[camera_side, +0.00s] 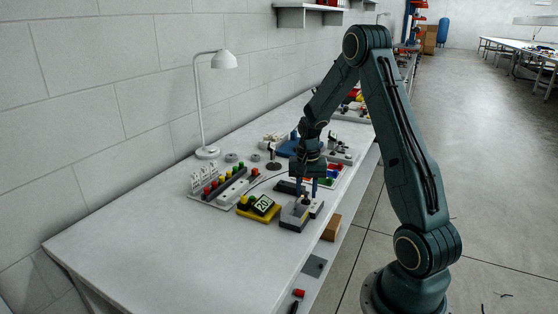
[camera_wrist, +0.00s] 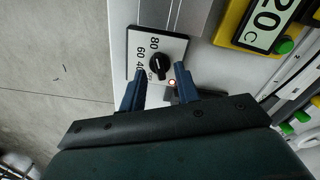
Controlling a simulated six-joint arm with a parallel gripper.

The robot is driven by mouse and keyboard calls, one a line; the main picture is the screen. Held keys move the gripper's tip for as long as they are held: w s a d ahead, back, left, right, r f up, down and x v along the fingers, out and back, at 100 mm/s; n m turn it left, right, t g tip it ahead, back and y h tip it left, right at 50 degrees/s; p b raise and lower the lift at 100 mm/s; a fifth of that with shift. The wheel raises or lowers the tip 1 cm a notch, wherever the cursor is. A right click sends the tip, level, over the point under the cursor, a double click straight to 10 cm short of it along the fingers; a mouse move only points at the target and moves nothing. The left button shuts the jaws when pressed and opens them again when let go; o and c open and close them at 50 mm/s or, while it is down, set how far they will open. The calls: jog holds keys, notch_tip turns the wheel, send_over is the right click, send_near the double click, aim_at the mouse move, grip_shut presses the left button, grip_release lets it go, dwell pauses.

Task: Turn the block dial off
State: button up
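The block dial (camera_wrist: 159,65) is a round black knob on a white plate marked 80, 60, 40 and OFF, seen in the wrist view. Which mark its pointer meets is too small to tell for certain. My gripper (camera_wrist: 159,82) is open, with one blue finger on each side below the knob and nothing between the tips. In the side view my gripper (camera_side: 311,188) points down over the grey block (camera_side: 295,214), and it hides much of the dial. I cannot tell whether the fingers touch the plate.
A yellow box with a "20" display (camera_side: 259,206) stands left of the grey block. A panel of coloured buttons (camera_side: 224,187) lies further left, near a white lamp (camera_side: 207,152). The front left of the table is clear. A brown block (camera_side: 331,228) is by the table edge.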

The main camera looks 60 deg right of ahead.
jog(key=shift+f, duration=0.7)
jog(key=c, duration=0.6)
jog(key=shift+c, duration=0.2)
